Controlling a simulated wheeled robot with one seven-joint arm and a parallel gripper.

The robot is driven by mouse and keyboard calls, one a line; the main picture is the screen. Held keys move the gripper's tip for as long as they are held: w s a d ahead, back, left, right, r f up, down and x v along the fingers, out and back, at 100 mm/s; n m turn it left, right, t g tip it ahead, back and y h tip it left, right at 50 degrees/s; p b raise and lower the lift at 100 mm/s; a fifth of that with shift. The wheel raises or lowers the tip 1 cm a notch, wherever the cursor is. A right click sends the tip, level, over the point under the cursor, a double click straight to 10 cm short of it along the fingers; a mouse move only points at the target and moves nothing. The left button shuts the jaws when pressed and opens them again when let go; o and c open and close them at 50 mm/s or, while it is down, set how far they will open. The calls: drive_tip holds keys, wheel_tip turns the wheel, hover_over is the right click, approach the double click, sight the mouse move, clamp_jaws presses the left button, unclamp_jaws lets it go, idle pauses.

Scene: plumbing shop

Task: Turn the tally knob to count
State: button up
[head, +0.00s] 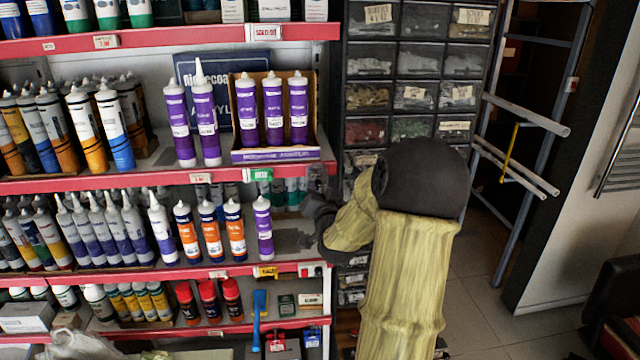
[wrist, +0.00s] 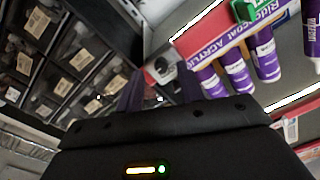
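The tally knob (wrist: 163,67) shows in the wrist view as a small dark round part on a pale box beside the red shelf edge. In the head view a small grey box (head: 318,178) sits at the right end of the middle red shelf edge; its knob is too small to make out. My gripper (wrist: 158,92) has its two dark fingers apart, with the knob ahead between them. I cannot tell whether they touch it. In the head view my gripper (head: 312,202) is just below the grey box, partly hidden by my arm.
Purple cartridges (head: 273,110) stand in a display box on the shelf above. More tubes (head: 208,231) stand on the shelf below. A rack of dark drawers (head: 408,95) is close on the right. A ladder-like rack (head: 520,130) stands farther right, with open floor before it.

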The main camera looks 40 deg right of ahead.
drive_tip(key=shift+x, duration=0.75)
clamp_jaws()
